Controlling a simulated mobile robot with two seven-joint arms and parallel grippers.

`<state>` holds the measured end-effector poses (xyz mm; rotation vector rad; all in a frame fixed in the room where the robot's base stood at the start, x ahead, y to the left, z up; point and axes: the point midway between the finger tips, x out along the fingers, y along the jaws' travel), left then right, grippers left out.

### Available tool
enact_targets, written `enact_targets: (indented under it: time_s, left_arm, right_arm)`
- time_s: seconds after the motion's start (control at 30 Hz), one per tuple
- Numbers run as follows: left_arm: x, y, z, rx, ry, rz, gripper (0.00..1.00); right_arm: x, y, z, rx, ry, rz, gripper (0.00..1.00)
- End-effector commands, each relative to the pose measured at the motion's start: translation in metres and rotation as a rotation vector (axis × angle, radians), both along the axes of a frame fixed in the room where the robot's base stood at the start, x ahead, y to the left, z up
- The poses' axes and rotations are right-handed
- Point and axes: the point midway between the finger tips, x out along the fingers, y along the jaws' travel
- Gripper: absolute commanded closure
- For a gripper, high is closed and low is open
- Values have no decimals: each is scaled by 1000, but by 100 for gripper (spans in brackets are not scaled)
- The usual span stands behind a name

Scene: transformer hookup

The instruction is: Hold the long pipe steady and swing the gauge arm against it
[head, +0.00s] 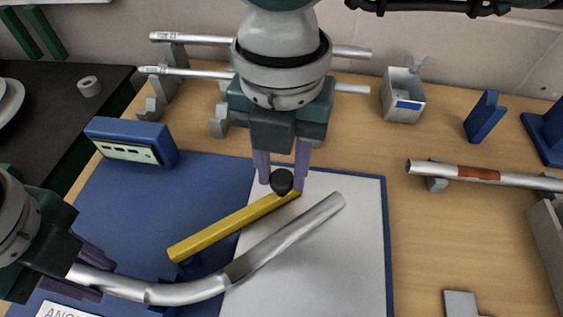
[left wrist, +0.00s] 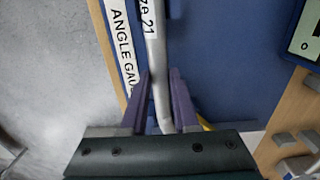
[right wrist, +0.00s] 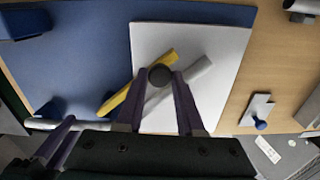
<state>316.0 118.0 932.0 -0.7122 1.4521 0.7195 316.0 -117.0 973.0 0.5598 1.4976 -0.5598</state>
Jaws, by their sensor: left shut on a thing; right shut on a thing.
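The long pipe (head: 285,245) is silvery and bent, and lies across the blue and pale grey board. My left gripper (head: 92,272) is shut on its left end; the left wrist view shows the fingers on either side of the pipe (left wrist: 155,45). The gauge arm (head: 225,228) is a yellow bar with a black knob (head: 282,181) at its far end. My right gripper (head: 282,178) is shut on that knob, as the right wrist view also shows (right wrist: 160,77). The yellow arm runs beside the pipe's bent leg, with a visible gap between them in the head view.
A blue box with a display (head: 130,141) stands at the board's upper left. Straight pipes (head: 200,74) rest on grey holders behind. A small grey bin (head: 403,95), blue wedges (head: 484,117) and a red-banded pipe (head: 478,174) are at right.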

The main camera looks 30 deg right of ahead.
Motion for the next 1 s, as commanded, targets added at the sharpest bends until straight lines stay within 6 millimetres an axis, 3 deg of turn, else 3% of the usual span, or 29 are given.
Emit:
enact_targets:
  time_s: [0.83, 1.0]
  left_arm:
    - [0, 0, 0, 1, 1, 0, 100]
    - [0, 0, 0, 1, 1, 0, 100]
  right_arm:
    - [0, 0, 1, 0, -1, -1, 100]
    - [-13, 0, 0, 1, 2, -81, 100]
